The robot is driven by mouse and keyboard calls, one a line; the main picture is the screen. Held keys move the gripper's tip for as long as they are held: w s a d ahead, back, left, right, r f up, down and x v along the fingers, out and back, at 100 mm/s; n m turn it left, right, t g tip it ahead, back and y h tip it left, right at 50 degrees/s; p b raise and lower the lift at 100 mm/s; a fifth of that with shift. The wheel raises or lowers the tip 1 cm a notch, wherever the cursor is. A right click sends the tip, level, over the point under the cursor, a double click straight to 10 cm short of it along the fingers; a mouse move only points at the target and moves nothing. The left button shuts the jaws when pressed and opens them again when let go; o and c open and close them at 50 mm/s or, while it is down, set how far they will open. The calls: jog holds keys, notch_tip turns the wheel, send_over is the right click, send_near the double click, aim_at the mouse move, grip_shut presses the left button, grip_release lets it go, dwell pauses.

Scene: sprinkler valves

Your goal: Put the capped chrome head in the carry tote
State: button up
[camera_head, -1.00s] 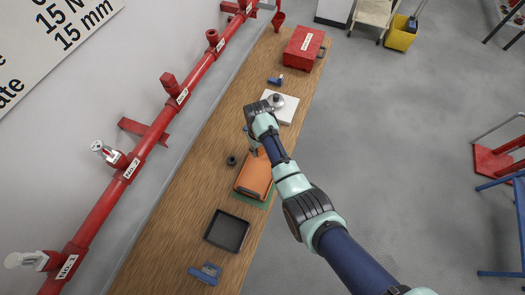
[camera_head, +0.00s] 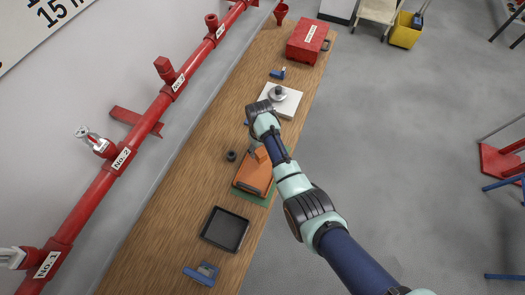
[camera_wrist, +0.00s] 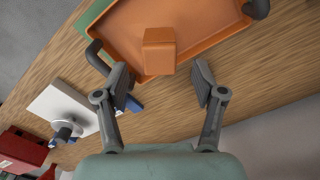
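The orange carry tote (camera_head: 250,183) lies on the bench; its floor and rim fill the top of the wrist view (camera_wrist: 205,45). An orange block-like piece (camera_wrist: 158,52) is in the tote, and also shows in the head view (camera_head: 261,154). I cannot tell whether it is a cap with a chrome head under it. My gripper (camera_wrist: 162,82) is open and empty, with its fingers apart near the tote's edge and the piece beyond the fingertips. A bare-looking chrome head (camera_head: 87,138) is on the red pipe at No.2, and a pale one (camera_head: 12,258) at No.1.
A white plate with a grey round fitting (camera_head: 279,94) lies beyond my wrist. A black tray (camera_head: 225,230), blue tools (camera_head: 203,273), a dark ring (camera_head: 231,155) and a red box (camera_head: 307,42) are on the bench. The red pipe (camera_head: 105,185) runs along the wall side.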

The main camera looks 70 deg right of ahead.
notch_tip(320, 180, up, 12)
dwell(0.6)
dwell(0.5)
